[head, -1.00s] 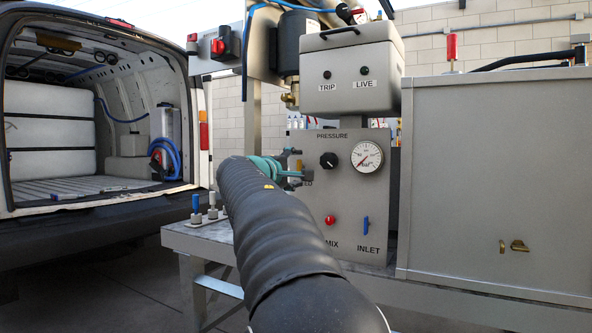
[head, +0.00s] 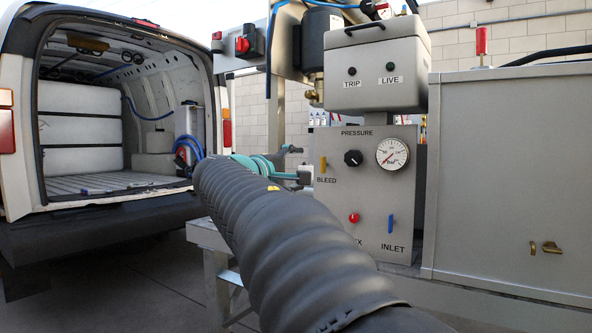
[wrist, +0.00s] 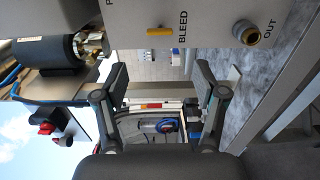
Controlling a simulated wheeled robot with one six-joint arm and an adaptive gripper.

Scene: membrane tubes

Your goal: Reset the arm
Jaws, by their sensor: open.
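My gripper (head: 292,162) is at the far end of my dark ribbed arm, just left of the grey control panel (head: 365,218) in the head view. In the wrist view my gripper (wrist: 162,78) has its two fingers spread wide, with nothing between them. The panel's yellow BLEED lever (wrist: 160,31) and brass OUT port (wrist: 246,32) lie beyond the fingers at the top of that view. My arm hides part of the bench and the panel's lower left in the head view.
An open van (head: 120,215) stands at the left. A large grey cabinet (head: 510,170) stands at the right. The panel also carries a gauge (head: 392,153), a red MIX knob (head: 354,217) and a blue INLET lever (head: 390,224). Open floor lies between van and bench.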

